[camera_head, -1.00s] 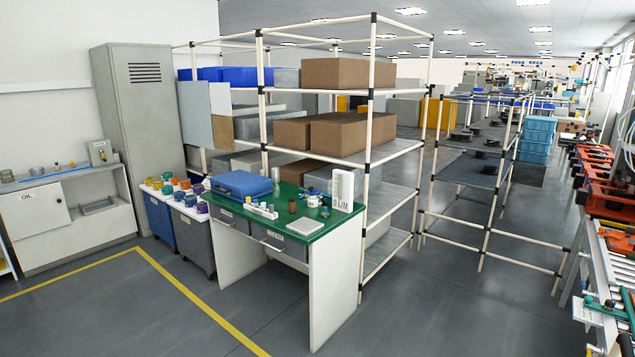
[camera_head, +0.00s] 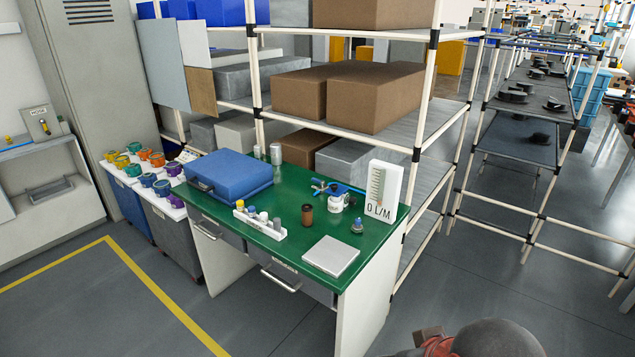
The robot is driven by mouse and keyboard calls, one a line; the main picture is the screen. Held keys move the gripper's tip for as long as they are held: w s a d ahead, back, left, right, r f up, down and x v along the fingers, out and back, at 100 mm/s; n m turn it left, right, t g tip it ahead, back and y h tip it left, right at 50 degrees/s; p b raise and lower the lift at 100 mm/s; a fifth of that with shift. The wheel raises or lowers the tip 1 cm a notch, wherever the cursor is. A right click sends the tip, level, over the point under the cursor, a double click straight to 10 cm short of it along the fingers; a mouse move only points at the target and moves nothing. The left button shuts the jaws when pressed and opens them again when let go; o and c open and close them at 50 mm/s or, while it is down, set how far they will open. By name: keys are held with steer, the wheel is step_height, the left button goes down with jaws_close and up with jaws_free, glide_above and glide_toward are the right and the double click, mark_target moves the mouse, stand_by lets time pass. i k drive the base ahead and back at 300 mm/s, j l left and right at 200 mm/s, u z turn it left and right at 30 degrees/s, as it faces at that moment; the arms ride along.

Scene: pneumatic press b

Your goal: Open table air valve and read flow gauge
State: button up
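The flow gauge (camera_head: 383,190) is a white upright block with a graduated scale and the marking "0 L/M". It stands at the right back corner of the green-topped table (camera_head: 270,253). Left of the gauge is a small blue valve-like fitting (camera_head: 335,188), by a white labelled jar (camera_head: 338,203); it may be the table air valve, but its handle position is too small to tell. A dark rounded part with a reddish piece, probably my own arm, shows at the bottom right edge. My gripper's fingers are not in view.
On the table are a blue case (camera_head: 228,178), a white rack of small bottles (camera_head: 260,222), a brown cup (camera_head: 307,214), a small dark-blue item (camera_head: 357,225) and a light square plate (camera_head: 331,256). Shelving with brown boxes (camera_head: 375,95) stands behind. Floor (camera_head: 110,318) is open in front.

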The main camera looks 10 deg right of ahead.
mark_target(323, 184)
steer(key=i+j, duration=0.4)
steer(key=i+j+z, duration=0.15)
steer(key=i+j, duration=0.6)
steer(key=i+j+z, duration=0.1)
steer(key=i+j, duration=0.25)
steer(key=i+j+z, duration=0.1)
steer(key=i+j, duration=0.25)
steer(key=j, duration=0.2)
steer(key=i+j, duration=0.35)
steer(key=j, duration=0.15)
steer(key=i+j+z, duration=0.1)
steer(key=i+j, duration=0.25)
steer(key=j, duration=0.1)
